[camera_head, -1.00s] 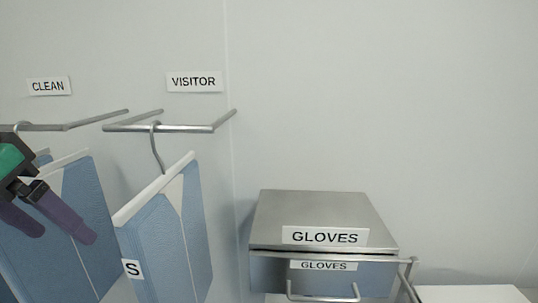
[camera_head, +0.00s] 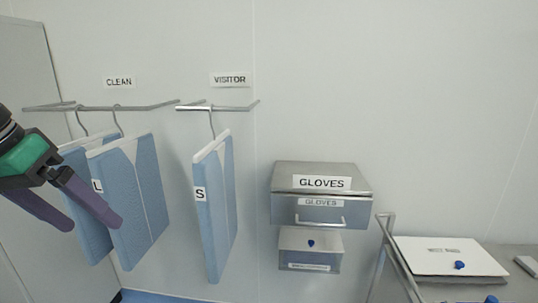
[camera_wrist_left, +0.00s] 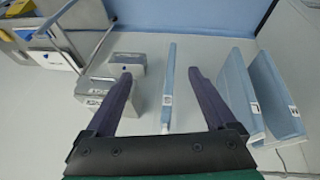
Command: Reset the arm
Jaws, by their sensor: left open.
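My left gripper (camera_head: 97,214) comes in from the left edge in the head view. Its two purple fingers are apart with nothing between them. It is in front of the blue garments under the CLEAN sign. In the left wrist view the fingers (camera_wrist_left: 162,75) are spread wide, and a hanging blue garment (camera_wrist_left: 168,85) shows in the gap beyond them, apart from them. My right gripper is in neither view.
Two blue garments (camera_head: 150,190) hang from the CLEAN rail (camera_head: 85,107), one marked L. One marked S (camera_head: 215,235) hangs from the VISITOR rail (camera_head: 225,108). A metal GLOVES box (camera_head: 345,211) is on the wall. A table (camera_head: 430,293) stands at right.

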